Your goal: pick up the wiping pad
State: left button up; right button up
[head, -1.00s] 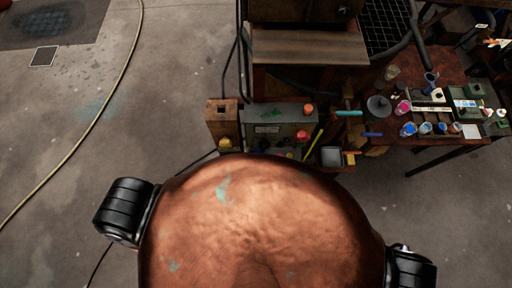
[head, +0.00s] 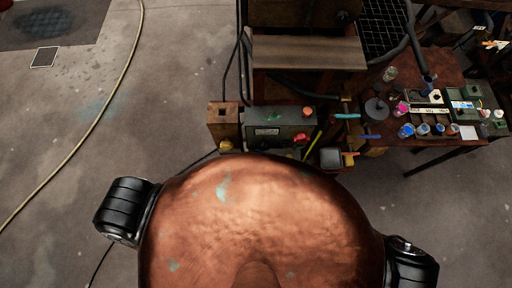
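I cannot pick out the wiping pad for certain in the head view. Neither of my grippers is in view. Only my rounded body and the black joints at its two sides show.
A grey control box (head: 279,126) with red and yellow knobs stands ahead, beside a wooden post (head: 223,122). The side table (head: 441,66) at right carries several small jars and trays. A hose (head: 103,105) crosses the open floor at left.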

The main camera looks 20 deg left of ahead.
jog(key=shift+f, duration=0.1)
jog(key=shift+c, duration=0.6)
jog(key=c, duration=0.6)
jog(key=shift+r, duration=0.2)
